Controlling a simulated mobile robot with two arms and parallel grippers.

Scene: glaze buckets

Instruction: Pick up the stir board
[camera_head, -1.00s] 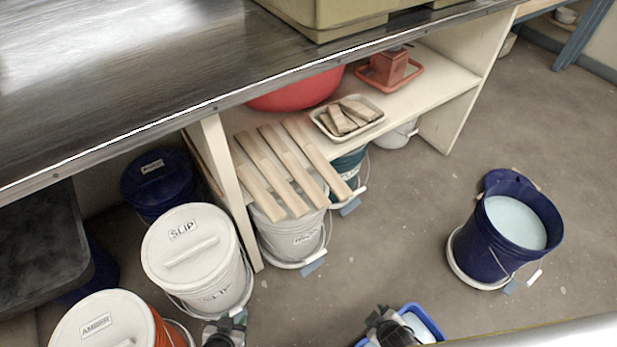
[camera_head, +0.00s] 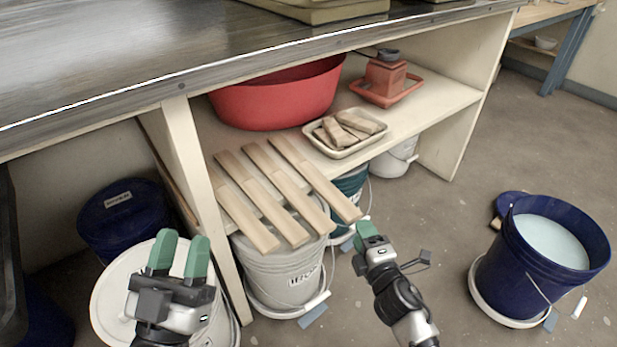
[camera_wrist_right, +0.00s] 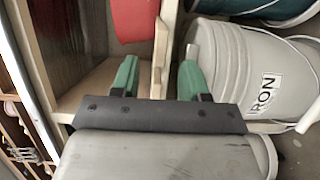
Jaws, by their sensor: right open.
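Several pale wooden stir boards (camera_head: 317,182) lie side by side on the lower shelf, their near ends sticking out past its front edge above a white bucket. My right gripper (camera_head: 367,236) is just below and beside the near end of the rightmost board. In the right wrist view its two green fingers (camera_wrist_right: 158,80) are apart, with a narrow wooden piece (camera_wrist_right: 161,45) showing between them in the picture; I see no contact. My left gripper (camera_head: 180,255) is open and empty, in front of the white lidded bucket at the left.
On the shelf are a red basin (camera_head: 270,100), a tray of wood pieces (camera_head: 370,143) and a red scale (camera_head: 385,78). The white bucket (camera_head: 285,275) stands under the boards. A blue bucket (camera_head: 500,270) stands on the floor at right. The shelf post (camera_head: 205,190) is left of the boards.

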